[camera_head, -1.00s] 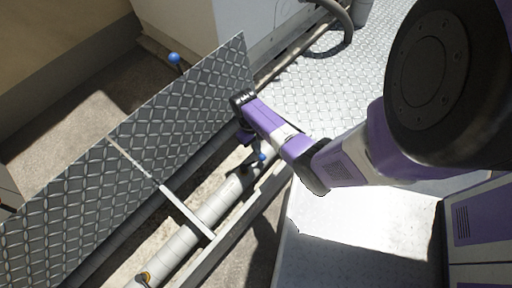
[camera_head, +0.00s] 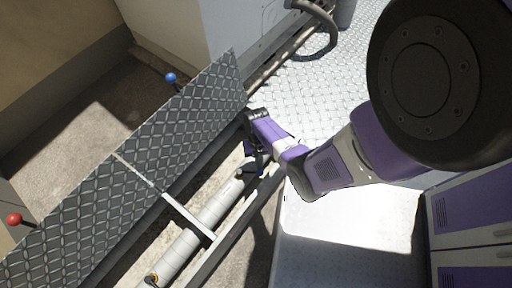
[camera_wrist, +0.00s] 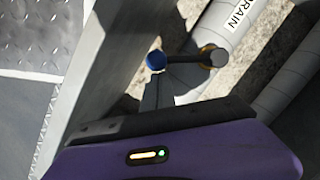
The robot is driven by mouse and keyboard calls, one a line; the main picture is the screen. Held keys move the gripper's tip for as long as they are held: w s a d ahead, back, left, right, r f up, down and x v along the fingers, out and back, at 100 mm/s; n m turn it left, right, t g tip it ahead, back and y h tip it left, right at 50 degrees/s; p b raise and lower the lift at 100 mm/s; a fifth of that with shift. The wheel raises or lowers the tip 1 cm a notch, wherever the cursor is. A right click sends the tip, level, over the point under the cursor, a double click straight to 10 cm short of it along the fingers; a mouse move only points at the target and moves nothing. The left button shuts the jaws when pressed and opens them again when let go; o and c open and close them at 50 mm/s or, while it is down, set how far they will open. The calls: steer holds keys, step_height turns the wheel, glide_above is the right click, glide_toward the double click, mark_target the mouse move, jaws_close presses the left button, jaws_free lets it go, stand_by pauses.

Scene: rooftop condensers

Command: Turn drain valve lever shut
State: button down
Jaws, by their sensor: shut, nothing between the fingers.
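The drain valve lever (camera_wrist: 185,59) shows in the wrist view as a short bar with a blue ball knob (camera_wrist: 156,60) at its left end and a dark round hub (camera_wrist: 213,56) at its right. It lies at an angle across a pale pipe (camera_wrist: 240,18) labelled DRAIN. My gripper (camera_wrist: 158,90) is shut and empty, its tip just below the blue knob in the picture; I cannot tell whether they touch. In the head view my gripper (camera_head: 256,168) reaches down to the pipe (camera_head: 198,228), and the lever is mostly hidden there.
A tilted chequer plate (camera_head: 130,165) stands left of the pipe. A metal rail (camera_head: 230,235) runs along the pipe's right side. Another blue knob (camera_head: 171,77) and a red knob (camera_head: 14,219) show beyond the plate. Chequered walkway (camera_head: 315,95) lies open at upper right.

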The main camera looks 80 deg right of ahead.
mark_target(260, 172)
steer(key=a+m+p, duration=0.1)
steer(key=m, duration=0.1)
steer(key=s+a+m+t+p, duration=0.1)
steer(key=a+m+p, duration=0.1)
steer(key=shift+s+a+r, duration=0.1)
steer(key=shift+a+r, duration=0.05)
steer(key=shift+a+m+t+p, duration=0.4)
steer(key=shift+a+m+p, duration=0.4)
steer(key=shift+m, duration=0.6)
steer(key=shift+a, duration=0.15)
steer(key=p+v, duration=0.3)
steer(key=v, duration=0.4)
steer(key=shift+r+p, duration=0.25)
steer(key=shift+p, duration=0.05)
